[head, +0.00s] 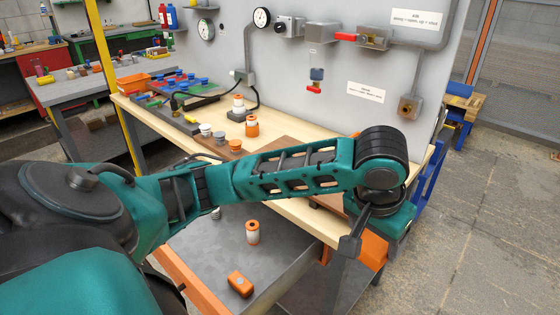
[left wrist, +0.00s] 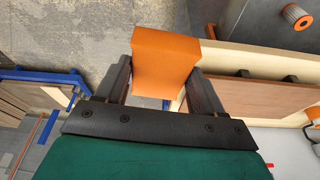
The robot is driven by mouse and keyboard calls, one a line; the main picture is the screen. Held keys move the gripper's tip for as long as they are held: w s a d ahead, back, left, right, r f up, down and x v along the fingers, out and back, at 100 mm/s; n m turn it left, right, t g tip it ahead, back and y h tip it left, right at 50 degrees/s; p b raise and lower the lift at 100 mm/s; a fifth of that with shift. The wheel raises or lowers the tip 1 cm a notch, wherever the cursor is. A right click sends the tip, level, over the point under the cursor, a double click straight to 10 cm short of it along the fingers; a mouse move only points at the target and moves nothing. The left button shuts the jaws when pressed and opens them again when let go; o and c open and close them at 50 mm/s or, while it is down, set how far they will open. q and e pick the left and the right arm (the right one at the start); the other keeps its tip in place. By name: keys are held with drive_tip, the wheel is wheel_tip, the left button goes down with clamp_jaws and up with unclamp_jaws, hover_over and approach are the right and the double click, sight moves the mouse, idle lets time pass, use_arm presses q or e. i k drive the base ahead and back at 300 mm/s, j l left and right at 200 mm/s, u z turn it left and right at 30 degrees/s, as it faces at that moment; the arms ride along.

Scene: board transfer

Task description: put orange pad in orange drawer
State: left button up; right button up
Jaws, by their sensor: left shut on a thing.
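My left gripper (head: 362,247) points down beside the near right corner of the workbench. It is shut on an orange block, which I take to be the orange pad (left wrist: 165,65); in the left wrist view it sits between the two dark fingers. In the head view the pad (head: 373,251) is partly hidden behind a finger and the wrist. My right gripper is not in view.
The wooden workbench top (head: 305,215) lies behind my left arm, with several orange and white cylinders. Open floor (head: 480,230) lies to the right.

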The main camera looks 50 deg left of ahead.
sight(273, 272)
drive_tip(key=j+z, duration=0.15)
drive_tip(key=z, duration=0.25)
drive_tip(key=k+j+z, duration=0.15)
drive_tip(key=z, duration=0.3)
drive_tip(key=k+j, duration=0.9)
drive_tip(key=j, duration=0.1)
